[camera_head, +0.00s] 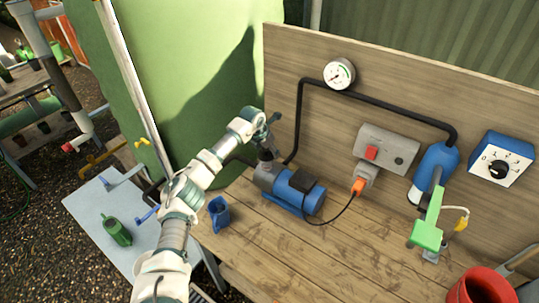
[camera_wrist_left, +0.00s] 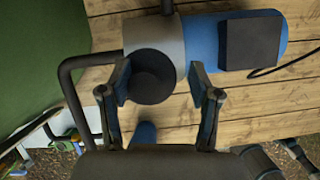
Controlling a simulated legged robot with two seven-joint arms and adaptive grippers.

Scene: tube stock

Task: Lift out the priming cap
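The dark round priming cap (camera_wrist_left: 152,78) sits on the grey end of the blue pump (camera_wrist_left: 208,42) in the left wrist view. In the head view the pump (camera_head: 290,190) stands on the wooden bench, with the dark cap (camera_head: 267,155) on top at its left end. My left gripper (camera_wrist_left: 158,80) is open, one finger on each side of the cap. The left finger looks close to the cap; the right finger shows a gap. In the head view my left gripper (camera_head: 268,128) is above the cap. Contact cannot be told. My right gripper is not in view.
A black pipe (camera_head: 298,120) rises beside the pump. A cord runs to the switch box (camera_head: 385,148). A red bucket (camera_head: 480,290) is at the lower right. The front middle bench is clear.

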